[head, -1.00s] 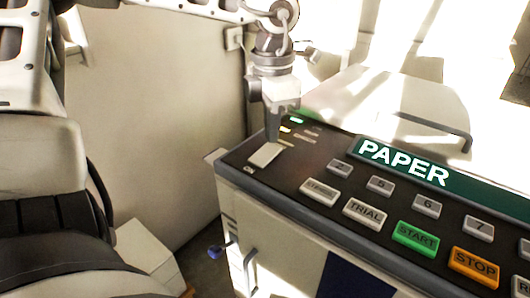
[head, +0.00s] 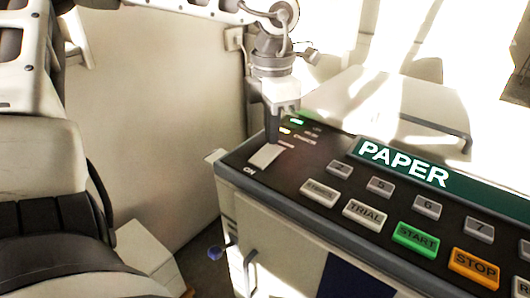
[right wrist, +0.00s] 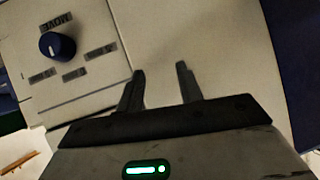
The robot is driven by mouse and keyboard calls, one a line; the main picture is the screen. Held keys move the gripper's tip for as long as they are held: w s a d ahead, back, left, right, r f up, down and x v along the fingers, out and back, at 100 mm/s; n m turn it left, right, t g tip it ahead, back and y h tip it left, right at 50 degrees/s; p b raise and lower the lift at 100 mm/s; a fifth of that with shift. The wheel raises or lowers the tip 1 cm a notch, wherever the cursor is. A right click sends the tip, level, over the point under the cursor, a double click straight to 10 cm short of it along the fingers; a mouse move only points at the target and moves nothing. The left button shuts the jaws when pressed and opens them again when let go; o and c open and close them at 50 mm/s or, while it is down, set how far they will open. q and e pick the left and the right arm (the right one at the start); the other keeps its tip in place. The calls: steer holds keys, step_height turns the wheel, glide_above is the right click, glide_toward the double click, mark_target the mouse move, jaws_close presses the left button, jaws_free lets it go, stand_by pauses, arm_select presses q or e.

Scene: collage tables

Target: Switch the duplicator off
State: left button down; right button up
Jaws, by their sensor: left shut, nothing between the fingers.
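The duplicator's dark control panel (head: 310,168) fills the right half of the head view. A pale rocker switch (head: 265,155) sits at its left end, with "ON" printed at its near edge. My left gripper (head: 272,139) points down with its fingers together and empty, its tips at the far end of the switch. I cannot tell whether they touch it. A green light (head: 296,121) glows just beyond. My right gripper (right wrist: 160,70) shows only in the right wrist view, its two fingers apart with nothing between them, in front of a plain pale surface.
Start (head: 415,238) and stop (head: 474,268) buttons lie right of the switch, below a green "PAPER" sign (head: 404,162). A pale wall stands left of the machine. A dark blue knob (right wrist: 57,46) on a pale panel is left of my right gripper.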

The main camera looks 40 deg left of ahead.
mark_target(272, 148)
stand_by(0.5)
arm_select(q)
steer(key=shift+f, duration=0.1)
steer(key=shift+f+b, duration=0.85)
steer(key=shift+b, duration=0.1)
stand_by(0.4)
steer(key=shift+r, duration=0.15)
steer(key=shift+r+p, duration=2.25)
steer(key=shift+r, duration=1.15)
